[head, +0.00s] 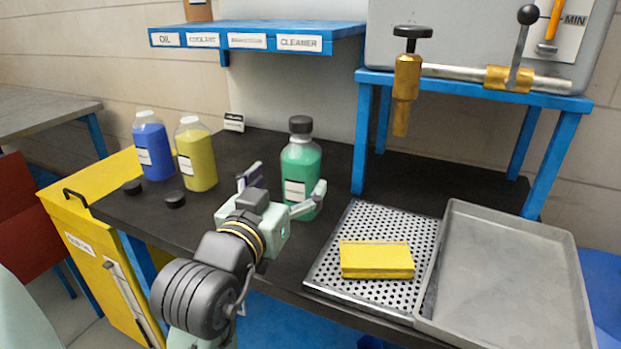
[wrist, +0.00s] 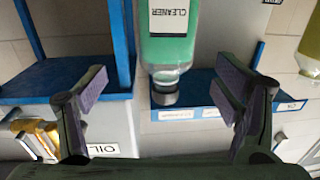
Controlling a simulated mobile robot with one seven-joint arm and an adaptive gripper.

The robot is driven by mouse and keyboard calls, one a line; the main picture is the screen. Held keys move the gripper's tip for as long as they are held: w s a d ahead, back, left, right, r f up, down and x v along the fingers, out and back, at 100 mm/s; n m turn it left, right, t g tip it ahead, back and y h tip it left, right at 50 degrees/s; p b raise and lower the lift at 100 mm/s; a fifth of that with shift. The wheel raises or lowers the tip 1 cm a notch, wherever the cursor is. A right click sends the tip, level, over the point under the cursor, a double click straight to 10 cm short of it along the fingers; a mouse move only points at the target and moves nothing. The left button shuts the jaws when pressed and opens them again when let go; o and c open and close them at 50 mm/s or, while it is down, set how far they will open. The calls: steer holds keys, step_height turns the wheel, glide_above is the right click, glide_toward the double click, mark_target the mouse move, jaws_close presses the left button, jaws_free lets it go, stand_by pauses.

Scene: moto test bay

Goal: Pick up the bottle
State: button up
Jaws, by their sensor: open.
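A green bottle (head: 299,160) with a black cap and a white label stands upright on the dark bench in the head view. The green bottle also shows upside down in the wrist view (wrist: 168,48), its label reading CLEANER. My gripper (head: 287,184) is open and empty, its fingers spread on either side of the green bottle in the head view. In the wrist view the bottle lies ahead, between the fingers' lines; contact is not visible. A blue bottle (head: 153,148) and a yellow bottle (head: 197,156) stand upright to the left.
Two black caps lie near the left bottles. A perforated plate (head: 330,265) with a yellow block (head: 376,260) and a grey tray (head: 505,285) are at right. A labelled blue shelf (head: 258,36) hangs behind; a blue stand (head: 470,88) with a brass fitting (head: 406,80) is back right.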

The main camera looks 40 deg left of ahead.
mark_target(302, 159)
steer(key=x, duration=0.3)
steer(key=p+x, duration=0.1)
steer(key=x, duration=0.2)
steer(key=p+x, duration=0.1)
steer(key=x, duration=0.2)
steer(key=shift+s+a, duration=0.2)
steer(key=shift+a, duration=0.2)
steer(key=shift+c, duration=0.3)
steer(key=c, duration=1.7)
